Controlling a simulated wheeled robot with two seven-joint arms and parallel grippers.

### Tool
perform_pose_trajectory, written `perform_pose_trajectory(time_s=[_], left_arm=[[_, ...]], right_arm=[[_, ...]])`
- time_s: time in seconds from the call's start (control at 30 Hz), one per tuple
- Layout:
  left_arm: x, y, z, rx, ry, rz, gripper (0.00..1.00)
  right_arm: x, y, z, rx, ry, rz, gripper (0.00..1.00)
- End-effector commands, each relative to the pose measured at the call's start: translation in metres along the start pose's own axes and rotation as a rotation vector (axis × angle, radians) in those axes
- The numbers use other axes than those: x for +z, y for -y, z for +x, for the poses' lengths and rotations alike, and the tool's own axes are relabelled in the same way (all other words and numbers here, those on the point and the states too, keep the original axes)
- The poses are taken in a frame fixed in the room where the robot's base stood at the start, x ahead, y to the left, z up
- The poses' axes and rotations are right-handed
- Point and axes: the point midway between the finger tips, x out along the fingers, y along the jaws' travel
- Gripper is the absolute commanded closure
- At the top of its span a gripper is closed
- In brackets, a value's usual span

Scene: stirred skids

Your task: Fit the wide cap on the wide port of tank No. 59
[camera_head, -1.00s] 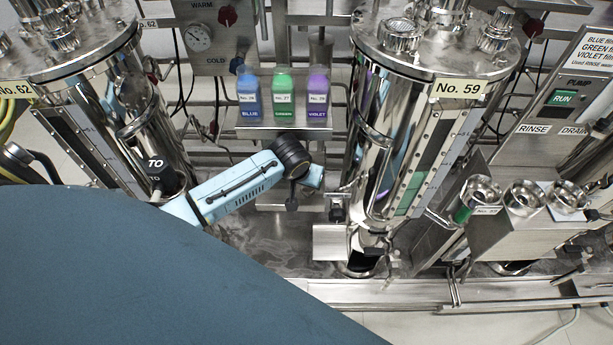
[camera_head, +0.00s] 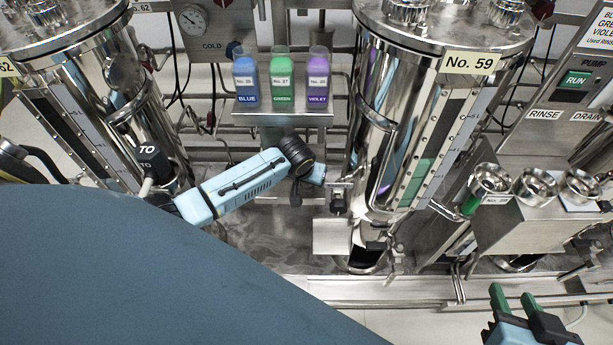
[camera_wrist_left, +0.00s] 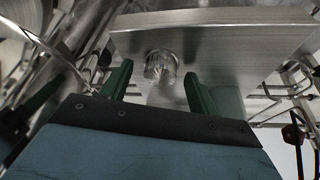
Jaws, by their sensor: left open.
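Tank No. 59 (camera_head: 375,120) is a tall steel cylinder right of centre in the head view. Its lid (camera_head: 450,35) is cut off by the top edge, so I cannot tell which port is the wide one. I cannot identify the wide cap. My left gripper (camera_wrist_left: 158,82) is open in the left wrist view. A short shiny steel cylinder (camera_wrist_left: 160,65) shows between its fingers, below a steel plate (camera_wrist_left: 215,40); I cannot tell whether they touch it. My right gripper (camera_head: 514,292) is open and empty at the lower right of the head view.
Blue (camera_head: 246,80), green (camera_head: 281,80) and violet (camera_head: 318,80) bottles stand on a steel shelf (camera_head: 283,119). Three steel cups sit on a box (camera_head: 525,225) at the right, below the rinse and drain panel (camera_head: 565,117). Another tank (camera_head: 70,65) stands at the left.

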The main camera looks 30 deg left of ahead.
Motion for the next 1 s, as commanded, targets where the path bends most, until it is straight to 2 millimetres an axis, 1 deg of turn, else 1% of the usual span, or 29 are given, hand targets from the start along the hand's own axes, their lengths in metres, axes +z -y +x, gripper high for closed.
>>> perform_pose_trajectory(time_s=[0.2,0.5,0.6,1.0], left_arm=[[-0.0001,-0.0002,-0.0001,0.000,0.000,0.000,0.40],[-0.0001,-0.0001,-0.0001,0.000,0.000,0.000,0.79],[-0.0003,-0.0001,-0.0002,0.000,-0.001,0.000,0.89],[-0.0024,0.0000,-0.0056,0.000,0.000,0.000,0.89]], right_arm=[[-0.0004,0.0001,0.0000,0.000,-0.001,0.000,0.64],[-0.0001,0.0000,0.0000,0.000,0.000,0.000,0.64],[0.0000,0.0000,0.0000,0.000,0.000,0.000,0.64],[-0.0075,-0.0001,-0.0047,0.000,0.001,0.000,0.64]])
